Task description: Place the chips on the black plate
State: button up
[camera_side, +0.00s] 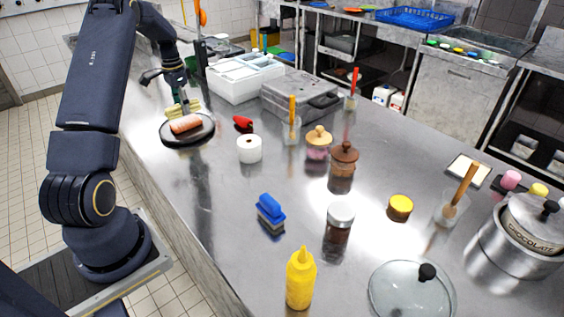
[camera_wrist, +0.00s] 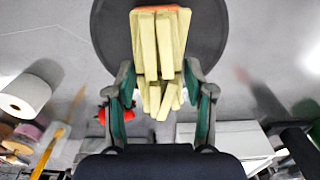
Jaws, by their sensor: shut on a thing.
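The pale yellow chips (camera_side: 184,108) are a bundle of sticks held in my gripper (camera_side: 179,97) near the back edge of the black plate (camera_side: 177,142). In the wrist view the chips (camera_wrist: 160,50) lie between the two fingers of my gripper (camera_wrist: 160,78), with the round dark plate (camera_wrist: 109,28) behind them. A pinkish-orange piece of food (camera_side: 186,124) rests on the plate, in front of the chips in the side view. I cannot tell whether the chips touch the plate.
A white roll (camera_side: 249,149) and a red object (camera_side: 243,122) stand right of the plate. A white container (camera_side: 240,88) and a grey case (camera_side: 290,100) are behind. Jars, a blue brush (camera_side: 270,212) and a yellow bottle (camera_side: 300,278) occupy the counter nearer the camera.

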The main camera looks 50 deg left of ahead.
jog(key=shift+f, duration=1.45)
jog(key=shift+f, duration=0.1)
jog(key=o, duration=1.1)
jog(key=shift+o, duration=0.2)
